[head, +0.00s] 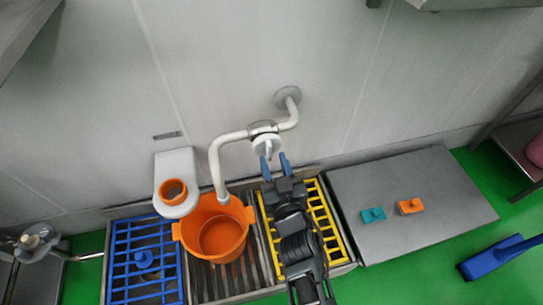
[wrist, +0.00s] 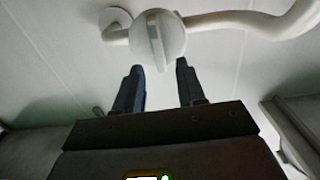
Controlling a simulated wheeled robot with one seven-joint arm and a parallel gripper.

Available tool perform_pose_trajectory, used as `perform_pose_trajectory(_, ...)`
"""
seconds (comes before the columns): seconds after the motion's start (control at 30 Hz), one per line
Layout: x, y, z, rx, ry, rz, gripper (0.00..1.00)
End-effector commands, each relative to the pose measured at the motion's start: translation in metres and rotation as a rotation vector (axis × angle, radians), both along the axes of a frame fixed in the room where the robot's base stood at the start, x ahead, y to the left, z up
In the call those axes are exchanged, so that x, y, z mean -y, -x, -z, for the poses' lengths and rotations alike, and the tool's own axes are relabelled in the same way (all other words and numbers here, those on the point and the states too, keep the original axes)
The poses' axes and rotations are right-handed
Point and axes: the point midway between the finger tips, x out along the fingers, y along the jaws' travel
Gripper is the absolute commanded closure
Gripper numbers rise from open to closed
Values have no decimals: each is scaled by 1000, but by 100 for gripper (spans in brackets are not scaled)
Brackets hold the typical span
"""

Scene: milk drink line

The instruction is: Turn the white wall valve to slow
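The white wall valve (head: 266,144) sits on a white pipe that comes out of the wall and bends down over an orange pot. In the wrist view the valve's round knob (wrist: 157,40) with its raised grip bar is just beyond my fingertips. My gripper (head: 274,160) points up at the knob from below. In the wrist view my gripper's two dark fingers (wrist: 160,68) are apart with nothing between them, on either side of the knob's lower edge. I cannot tell whether a finger touches the knob. No setting marks are readable.
The orange pot (head: 248,214) stands under the spout (head: 215,170). A blue rack (head: 120,262) is at left and a yellow rack (head: 331,222) lies under my arm. A grey plate (head: 440,225) at right carries a teal block (head: 373,215) and an orange block (head: 410,206).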

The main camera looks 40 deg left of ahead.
Motion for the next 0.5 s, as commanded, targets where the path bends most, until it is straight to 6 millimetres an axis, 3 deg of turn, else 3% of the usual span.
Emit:
perform_pose_trajectory(0.2,-19,-17,1,0,1,0,61)
perform_pose_trajectory(0.5,-23,-20,0,-1,1,1,61)
